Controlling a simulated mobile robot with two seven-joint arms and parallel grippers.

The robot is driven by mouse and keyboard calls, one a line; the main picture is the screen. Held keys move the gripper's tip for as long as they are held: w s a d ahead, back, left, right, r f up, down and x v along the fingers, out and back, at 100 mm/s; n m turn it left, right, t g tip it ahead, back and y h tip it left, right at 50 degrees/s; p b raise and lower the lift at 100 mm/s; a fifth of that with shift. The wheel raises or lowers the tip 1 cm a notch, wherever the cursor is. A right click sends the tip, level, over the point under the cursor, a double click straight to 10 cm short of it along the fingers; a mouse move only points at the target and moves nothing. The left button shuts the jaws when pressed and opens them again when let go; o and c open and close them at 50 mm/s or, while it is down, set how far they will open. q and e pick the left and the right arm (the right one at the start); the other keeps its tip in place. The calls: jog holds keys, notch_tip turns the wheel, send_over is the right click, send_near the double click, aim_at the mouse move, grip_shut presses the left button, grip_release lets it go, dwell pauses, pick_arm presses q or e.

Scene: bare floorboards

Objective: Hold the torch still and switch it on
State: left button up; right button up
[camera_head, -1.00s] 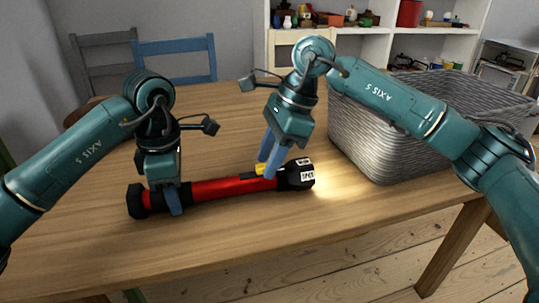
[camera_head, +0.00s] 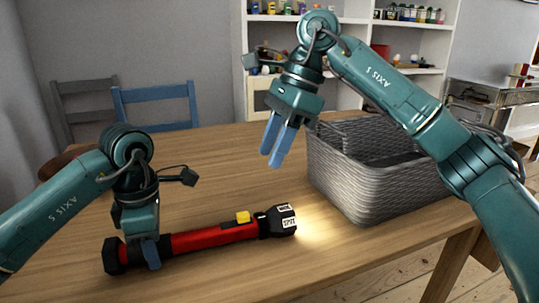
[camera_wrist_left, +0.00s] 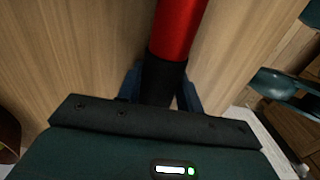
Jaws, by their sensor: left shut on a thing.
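The torch (camera_head: 215,237) is red with black ends and lies on the wooden table, its lamp head (camera_head: 276,221) to the right. A bright glow falls on the tabletop beside the lamp head, so the torch is lit. Its yellow switch (camera_head: 243,217) is on the top of the barrel. My left gripper (camera_head: 150,256) is shut around the black tail part of the torch. The left wrist view shows the torch's black grip (camera_wrist_left: 163,78) between the blue fingers. My right gripper (camera_head: 271,158) is raised above and behind the torch, empty, with a gap between its blue fingers.
A grey woven basket (camera_head: 375,180) stands on the table at the right, close to my right arm. A blue chair (camera_head: 155,95) and a grey chair are behind the table. Shelves with small items stand at the back. The tabletop (camera_head: 215,160) between is clear.

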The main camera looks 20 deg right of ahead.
pick_arm(q)
jog(key=o, duration=1.2)
jog(key=shift+r, duration=0.1)
